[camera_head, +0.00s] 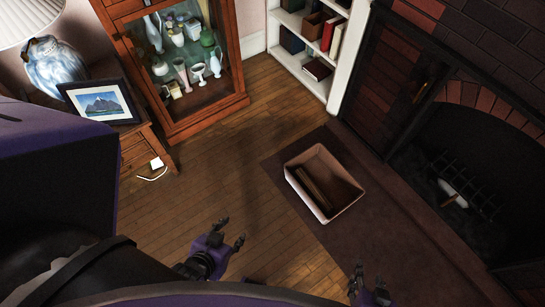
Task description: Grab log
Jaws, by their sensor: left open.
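A pale open box (352,200) sits on the dark hearth mat, with a long brown log (315,187) lying inside it along its left side. Whether there is more than one log is hard to tell. My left gripper (233,233) is open and empty above the wooden floor, to the lower left of the box and apart from it. My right gripper (368,281) shows only in part at the bottom edge, below the box. Its fingers are small and dark, and nothing is seen in them.
The fireplace (470,165) at right has a dark grate and a pale object (452,193) in it. A glass-front cabinet (207,118), a white bookshelf (337,85) and a side table (136,150) with a lamp and framed picture stand behind. The floor between is clear, except for a white cord.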

